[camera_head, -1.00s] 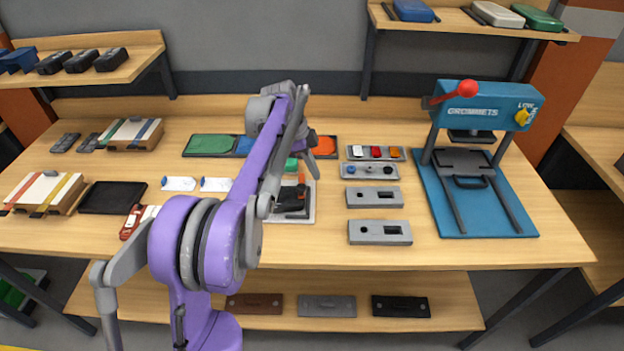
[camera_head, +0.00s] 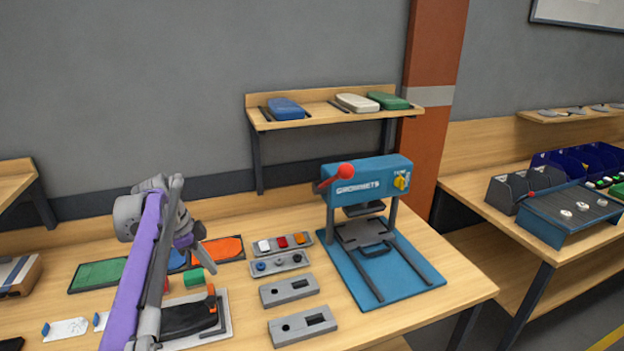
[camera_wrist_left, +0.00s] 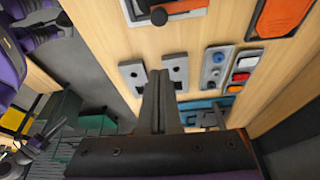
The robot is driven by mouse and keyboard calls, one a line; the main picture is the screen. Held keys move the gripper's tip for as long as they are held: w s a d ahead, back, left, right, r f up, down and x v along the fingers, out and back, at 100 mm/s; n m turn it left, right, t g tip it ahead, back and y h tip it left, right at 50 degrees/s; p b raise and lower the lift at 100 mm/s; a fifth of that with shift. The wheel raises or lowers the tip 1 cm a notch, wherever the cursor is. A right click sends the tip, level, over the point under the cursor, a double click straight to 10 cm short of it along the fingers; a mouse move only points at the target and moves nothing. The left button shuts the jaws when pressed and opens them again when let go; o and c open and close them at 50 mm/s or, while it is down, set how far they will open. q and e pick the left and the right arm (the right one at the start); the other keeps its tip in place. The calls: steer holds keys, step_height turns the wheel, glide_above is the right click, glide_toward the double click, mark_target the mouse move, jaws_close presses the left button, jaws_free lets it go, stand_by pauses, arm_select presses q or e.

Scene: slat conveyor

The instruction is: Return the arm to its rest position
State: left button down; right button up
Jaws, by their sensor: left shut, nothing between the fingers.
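My left arm reaches in from the lower left in the head view, over the left part of the workbench (camera_head: 395,340). Its left gripper (camera_head: 207,262) hangs near the orange pad (camera_head: 226,248) and the green block (camera_head: 194,277). In the left wrist view the two fingers of my left gripper (camera_wrist_left: 160,80) are pressed together, with nothing between them. They point across the bench, with grey slotted plates (camera_wrist_left: 175,72) beyond. The fingers' exact height above the bench is hard to tell. My right gripper is not in view.
A blue grommet press (camera_head: 365,172) stands on the bench right of my arm. Grey plates (camera_head: 302,326) and a tray of coloured buttons (camera_head: 283,243) lie between them. A wall shelf (camera_head: 335,117) hangs behind. Another bench (camera_head: 500,245) stands farther right.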

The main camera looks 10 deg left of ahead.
arm_select(q)
steer(key=s+d+f+n+t+y, duration=0.1)
steer(key=s+d+f+n+y, duration=0.2)
steer(key=s+d, duration=0.5)
steer(key=s+d+f+n+t, duration=0.1)
steer(key=s+d+f+n, duration=0.3)
steer(key=s+d, duration=0.45)
steer(key=s+d+f+n+t, duration=0.2)
steer(key=s+f+n, duration=0.3)
steer(key=s, duration=0.3)
steer(key=shift+d+f+y, duration=0.3)
steer(key=shift+d+f, duration=0.2)
steer(key=shift+d, duration=0.15)
steer(key=shift+s, duration=0.1)
